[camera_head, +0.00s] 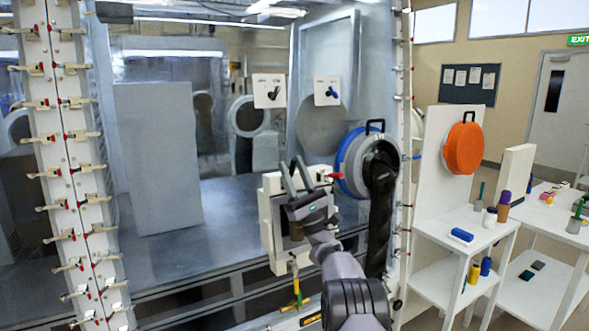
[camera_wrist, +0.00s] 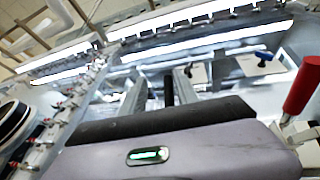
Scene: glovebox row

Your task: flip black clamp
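A black-handled clamp (camera_head: 274,92) is mounted on a white square plate on the glovebox front, left of a similar plate with a blue-handled clamp (camera_head: 331,92). In the wrist view the blue handle (camera_wrist: 263,56) is at upper right, and a small dark handle (camera_wrist: 188,71), seemingly the black clamp, shows beside a fingertip. My gripper (camera_head: 295,174) is below the two plates, pointing up, with its fingers apart and nothing between them. It is clear of the black clamp. The fingers also show in the wrist view.
A white box with a red handle (camera_head: 335,175) is right beside my gripper. A round blue-rimmed port (camera_head: 350,165) with a black sleeve is to the right. A column of small red-tipped clamps (camera_head: 65,140) lines the left. A white table (camera_head: 480,225) stands at right.

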